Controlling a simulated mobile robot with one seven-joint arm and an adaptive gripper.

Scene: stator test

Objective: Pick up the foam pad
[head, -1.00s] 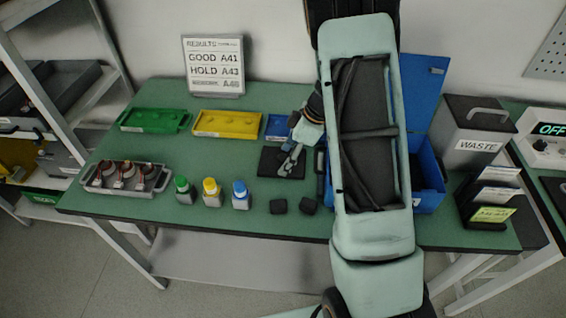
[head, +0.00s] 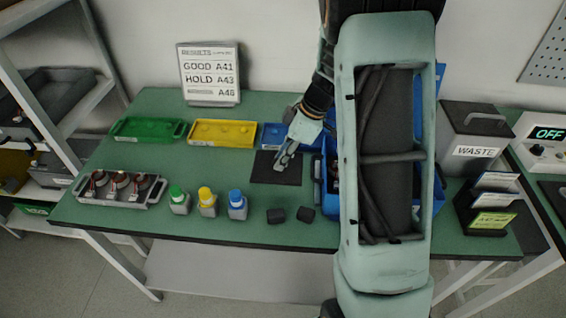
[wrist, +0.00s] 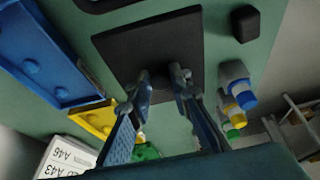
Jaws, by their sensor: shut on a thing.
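The foam pad looks like a flat black square (head: 264,168) near the middle of the green table, left of the blue bin. In the wrist view the pad (wrist: 150,45) lies straight ahead of my fingers, and a small dark raised part shows at its near edge. My gripper (head: 281,161) is over the pad, pointing down at it. In the wrist view my gripper (wrist: 164,80) has its two fingertips on either side of that dark part, closed on it. Whether the pad touches the table or is slightly above it, I cannot tell.
Green (head: 148,129), yellow (head: 222,132) and blue (head: 272,134) trays line the back. A grey tray (head: 149,190) is left. The blue bin (head: 319,172) is partly behind my arm.

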